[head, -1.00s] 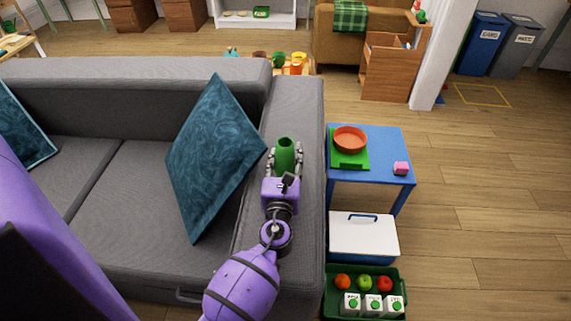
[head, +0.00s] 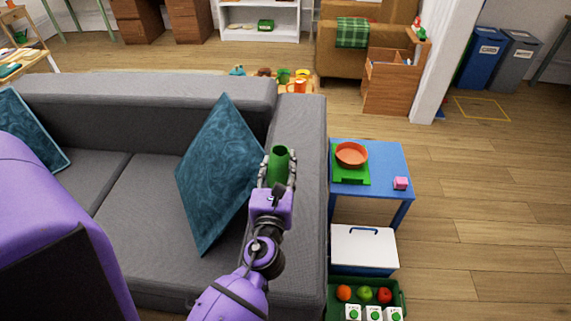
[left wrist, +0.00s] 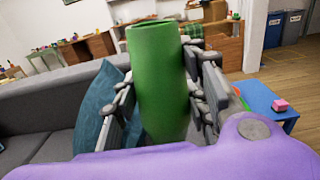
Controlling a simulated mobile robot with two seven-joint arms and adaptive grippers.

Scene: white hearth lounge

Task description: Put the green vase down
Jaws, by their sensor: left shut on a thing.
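The green vase (head: 278,165) is held upright by my left gripper (head: 277,178), above or beside the grey sofa's right armrest in the head view. In the left wrist view the vase (left wrist: 160,80) stands between the two fingers, which are shut on it from both sides. Its lower end is hidden behind the purple wrist, so I cannot tell how far it is above the sofa. My right gripper is not in view.
A blue table (head: 391,157) right of the sofa (head: 306,225) bears an orange bowl (head: 351,154) on a green mat (head: 350,177) and a pink block (head: 401,183). A white-lidded box (head: 365,250) and a green crate (head: 399,299) stand nearer. A teal cushion (head: 220,170) leans left of the gripper.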

